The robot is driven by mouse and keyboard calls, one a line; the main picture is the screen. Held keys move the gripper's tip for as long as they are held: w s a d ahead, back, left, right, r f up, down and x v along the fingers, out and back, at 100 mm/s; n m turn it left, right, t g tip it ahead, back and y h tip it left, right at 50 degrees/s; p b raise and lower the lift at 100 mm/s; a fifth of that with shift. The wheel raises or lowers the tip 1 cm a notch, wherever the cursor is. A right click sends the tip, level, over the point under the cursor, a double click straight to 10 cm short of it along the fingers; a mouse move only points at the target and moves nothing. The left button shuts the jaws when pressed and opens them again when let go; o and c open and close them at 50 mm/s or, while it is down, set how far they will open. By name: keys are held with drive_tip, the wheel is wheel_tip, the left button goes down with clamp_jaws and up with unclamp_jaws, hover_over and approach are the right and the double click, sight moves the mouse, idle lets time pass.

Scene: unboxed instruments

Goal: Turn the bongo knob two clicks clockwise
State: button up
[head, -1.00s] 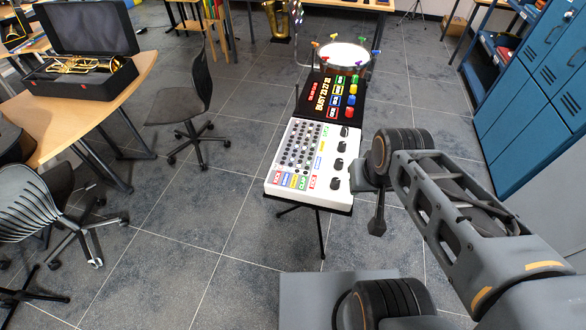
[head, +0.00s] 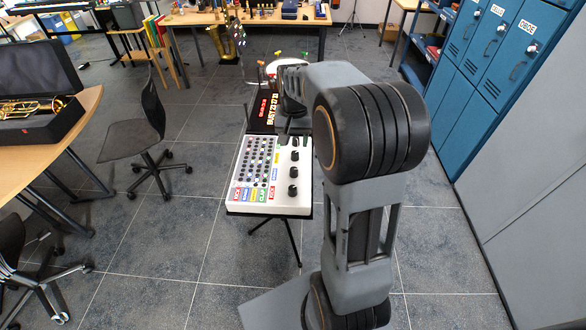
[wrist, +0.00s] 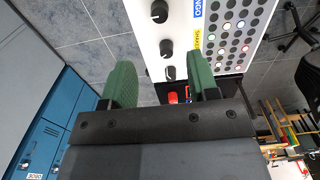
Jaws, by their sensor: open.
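The white drum panel (head: 240,200) stands in the middle of the head view, with a column of black knobs on its right side. A blue label whose visible letters end in "NGO" (wrist: 197,9) shows at the top of the wrist view. The bongo knob (wrist: 159,11) is beside it; in the head view it seems to be the knob (head: 294,171) beside the blue label. My gripper (wrist: 161,62) is open and empty. Its green fingers are over the panel's far end, around the line of the farther knobs, apart from the bongo knob. In the head view my arm partly hides the gripper.
The yellow-label knob (wrist: 166,47) and a farther knob (wrist: 170,73) lie between the fingers in the wrist view. A black unit with red lit text (head: 262,115) stands behind the panel. Blue lockers (head: 490,70) are at right. A chair (head: 135,140) is at left.

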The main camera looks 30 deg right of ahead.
sight(294, 169)
wheel_tip(294, 169, down, 13)
drive_tip(key=shift+f, duration=0.1)
idle(0.4)
drive_tip(key=c, duration=0.9)
